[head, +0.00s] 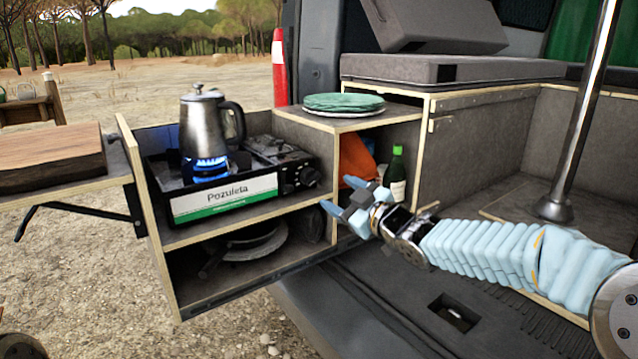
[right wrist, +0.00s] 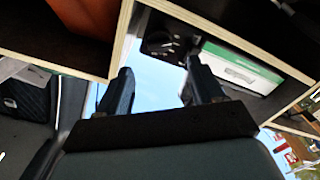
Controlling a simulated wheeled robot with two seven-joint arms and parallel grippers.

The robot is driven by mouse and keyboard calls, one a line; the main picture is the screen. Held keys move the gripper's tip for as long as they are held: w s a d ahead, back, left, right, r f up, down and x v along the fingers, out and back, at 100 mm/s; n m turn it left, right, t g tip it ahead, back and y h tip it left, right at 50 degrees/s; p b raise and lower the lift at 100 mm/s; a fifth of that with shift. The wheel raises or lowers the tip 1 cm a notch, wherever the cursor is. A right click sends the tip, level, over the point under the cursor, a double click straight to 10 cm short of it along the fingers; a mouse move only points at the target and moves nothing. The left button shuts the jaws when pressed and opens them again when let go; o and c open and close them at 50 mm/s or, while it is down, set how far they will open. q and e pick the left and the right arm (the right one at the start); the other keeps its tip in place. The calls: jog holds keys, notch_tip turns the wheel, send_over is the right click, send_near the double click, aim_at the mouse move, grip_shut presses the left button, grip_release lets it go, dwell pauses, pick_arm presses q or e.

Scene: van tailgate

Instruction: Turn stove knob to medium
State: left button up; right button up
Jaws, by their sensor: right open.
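The camping stove (head: 225,195) stands in the upper shelf of the pull-out kitchen box, with a green and white "Pozuleta" label on its front. Its black knob panel (head: 300,176) is at the stove's right end. A blue flame (head: 205,171) burns under a steel coffee pot (head: 203,122). My right gripper (head: 334,197) is open and empty, in front of and to the right of the knobs, apart from them. In the right wrist view, the stove's dark knob end (right wrist: 163,42) shows beyond the two fingers (right wrist: 152,90). The knob's setting is too small to tell. My left gripper is not in view.
Green plates (head: 343,103) sit on the box top right of the stove. A green bottle (head: 396,176) and an orange item (head: 355,160) stand in the compartment below. A pan (head: 250,240) lies on the lower shelf. A wooden board (head: 50,157) is at the left. A metal pole (head: 580,110) stands at the right.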

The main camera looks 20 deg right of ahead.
aim_at(315, 180)
jog(key=x, duration=0.8)
jog(key=shift+w, duration=0.1)
jog(key=shift+f, duration=0.1)
jog(key=c, duration=1.1)
jog(key=shift+o, duration=0.2)
jog(key=shift+m, duration=0.3)
jog(key=m+p, duration=0.2)
jog(key=m, duration=0.2)
jog(key=shift+m, duration=0.3)
jog(key=m+p, duration=0.1)
jog(key=m, duration=0.4)
jog(key=shift+m+p, duration=0.3)
